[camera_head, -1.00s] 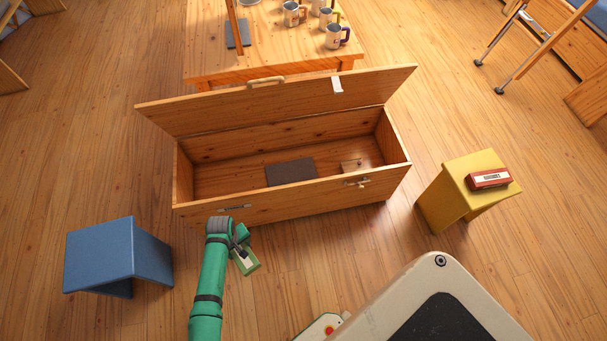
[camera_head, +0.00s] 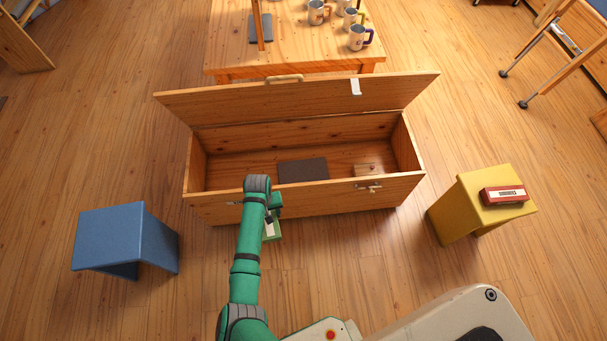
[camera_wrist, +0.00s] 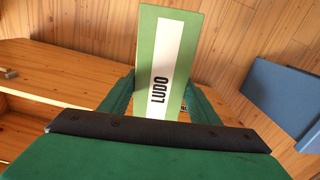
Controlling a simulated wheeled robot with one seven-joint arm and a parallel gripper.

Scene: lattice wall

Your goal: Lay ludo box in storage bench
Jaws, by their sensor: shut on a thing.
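The ludo box (camera_wrist: 160,60) is green with a white label reading LUDO. My gripper (camera_wrist: 158,98) is shut on it, with a finger on each side in the wrist view. In the head view the ludo box (camera_head: 271,228) hangs in front of the storage bench's front wall, partly hidden by my green arm. The gripper (camera_head: 272,212) is also there, outside the bench. The wooden storage bench (camera_head: 310,198) stands with its lid (camera_head: 310,98) raised. Inside lie a dark flat item (camera_head: 302,170) and a small wooden block (camera_head: 368,171).
A blue stool (camera_head: 115,235) stands left of the bench. A yellow stool (camera_head: 465,205) with a red box (camera_head: 504,195) on it stands to the right. A table (camera_head: 290,50) with several mugs is behind the raised lid. The left part of the bench floor looks clear.

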